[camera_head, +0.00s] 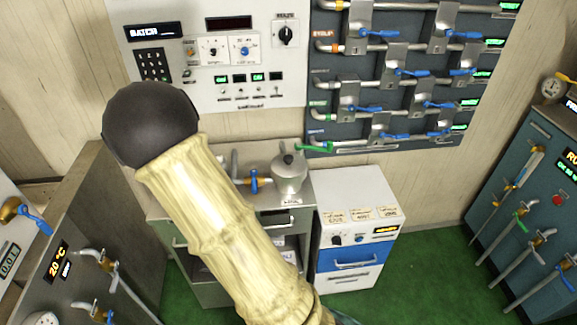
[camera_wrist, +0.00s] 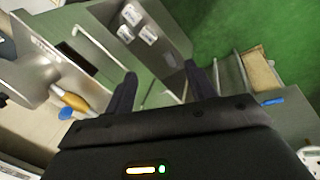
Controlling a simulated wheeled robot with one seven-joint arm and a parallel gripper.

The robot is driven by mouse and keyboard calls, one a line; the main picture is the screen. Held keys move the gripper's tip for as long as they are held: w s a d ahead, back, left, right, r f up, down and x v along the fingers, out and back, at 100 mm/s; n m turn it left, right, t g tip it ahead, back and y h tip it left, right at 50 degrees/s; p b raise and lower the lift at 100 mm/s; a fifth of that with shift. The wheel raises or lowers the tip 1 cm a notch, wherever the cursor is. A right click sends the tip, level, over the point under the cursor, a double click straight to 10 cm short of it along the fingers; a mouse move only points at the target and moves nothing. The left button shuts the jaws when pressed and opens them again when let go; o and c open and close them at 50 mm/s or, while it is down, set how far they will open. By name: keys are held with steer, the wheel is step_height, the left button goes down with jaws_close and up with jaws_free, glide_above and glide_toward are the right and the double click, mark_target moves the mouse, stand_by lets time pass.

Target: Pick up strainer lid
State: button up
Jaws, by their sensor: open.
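A small steel pot (camera_head: 289,178) stands on the steel counter right of my arm in the head view. Its top narrows to a knob; I cannot tell whether this top is the strainer lid. I do not clearly make out a strainer lid in the wrist view. My gripper (camera_wrist: 157,82) shows in the wrist view with its two dark fingers apart and nothing between them. In the head view my arm crosses the counter and hides part of it, and the gripper itself is not visible there.
A pipe with a blue-handled valve (camera_head: 253,181) is on the counter beside the pot. A white cabinet (camera_head: 357,190) with a blue drawer stands to the right. A control panel (camera_head: 217,85) and a pipe board (camera_head: 400,143) hang behind. Green floor (camera_head: 430,260) is clear at right.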

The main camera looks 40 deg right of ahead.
steer(key=d+f+n+t+h, duration=0.2)
steer(key=d+f+n+h, duration=0.1)
steer(key=d+n+h, duration=0.7)
steer(key=w+d+r+n+t+h, duration=0.1)
steer(key=w+d+r+n+t, duration=0.1)
steer(key=r+n+t, duration=0.1)
steer(key=w+d+r+n+t+h+p, duration=0.1)
steer(key=w+d+r+n+t, duration=0.1)
steer(key=r+n, duration=0.3)
steer(key=shift+w+r+n+t, duration=0.15)
steer(key=shift+w+n+t, duration=0.45)
steer(key=shift+n, duration=0.1)
steer(key=shift+d, duration=0.15)
steer(key=p, duration=0.4)
glide_toward(287, 162)
steer(key=x, duration=0.4)
steer(key=shift+w, duration=0.1)
